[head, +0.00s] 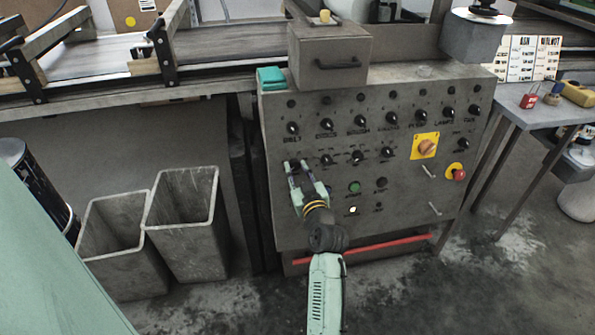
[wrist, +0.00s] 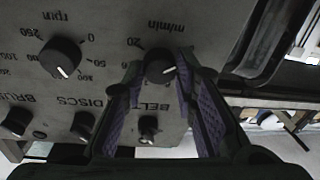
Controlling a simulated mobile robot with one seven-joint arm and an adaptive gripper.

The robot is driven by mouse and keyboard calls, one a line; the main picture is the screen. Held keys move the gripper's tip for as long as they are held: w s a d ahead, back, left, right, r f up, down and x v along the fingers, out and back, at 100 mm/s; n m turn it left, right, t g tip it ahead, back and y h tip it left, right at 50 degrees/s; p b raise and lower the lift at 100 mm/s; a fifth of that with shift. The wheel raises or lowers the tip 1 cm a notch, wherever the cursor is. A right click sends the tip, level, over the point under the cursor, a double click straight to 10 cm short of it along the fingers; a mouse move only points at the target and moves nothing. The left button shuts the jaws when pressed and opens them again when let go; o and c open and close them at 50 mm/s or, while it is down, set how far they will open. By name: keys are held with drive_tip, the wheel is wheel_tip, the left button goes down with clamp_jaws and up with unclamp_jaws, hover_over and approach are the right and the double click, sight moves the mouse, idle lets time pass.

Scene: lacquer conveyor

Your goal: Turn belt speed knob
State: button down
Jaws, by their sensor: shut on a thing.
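The grey control panel (head: 400,195) stands in front of me with rows of black knobs. The belt speed knob (wrist: 158,67) is a black dial with a white pointer mark, by the "m/min" scale. In the head view it is hidden behind my gripper (head: 296,168), at the left end of the lower knob row. My gripper's purple-padded fingers (wrist: 160,82) stand on either side of this knob and are shut on it. The belt knob (head: 293,128) sits just above my gripper on the panel, beside its BELT label.
Neighbouring knobs (head: 326,159) sit to the right of my gripper. A yellow-plated rotary switch (head: 426,146) and a red emergency button (head: 459,173) are farther right. Two grey bins (head: 187,225) stand at the left. A red bar (head: 360,249) runs along the panel's lower edge.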

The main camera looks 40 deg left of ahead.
drive_tip(key=shift+m, duration=0.4)
drive_tip(key=m+t+p, duration=0.1)
drive_tip(key=m+p, duration=0.1)
drive_tip(key=m, duration=0.1)
drive_tip(key=shift+s+r+h, duration=0.1)
drive_tip(key=shift+r+h, duration=0.05)
drive_tip(key=shift+h, duration=0.15)
drive_tip(key=m+p, duration=0.4)
drive_tip(key=shift+r+t+h+p, duration=0.15)
drive_tip(key=shift+t+h+p, duration=0.15)
drive_tip(key=shift+t, duration=0.1)
drive_tip(key=m+p, duration=0.3)
drive_tip(key=p, duration=0.1)
drive_tip(key=shift+a+h, duration=0.1)
drive_tip(key=shift+h, duration=0.2)
drive_tip(key=shift+s+f+m+t+p, duration=0.1)
drive_tip(key=shift+f+m+t+p, duration=0.1)
drive_tip(key=shift+m+t+p, duration=0.15)
drive_tip(key=shift+f, duration=0.1)
drive_tip(key=c, duration=1.3)
unclamp_jaws()
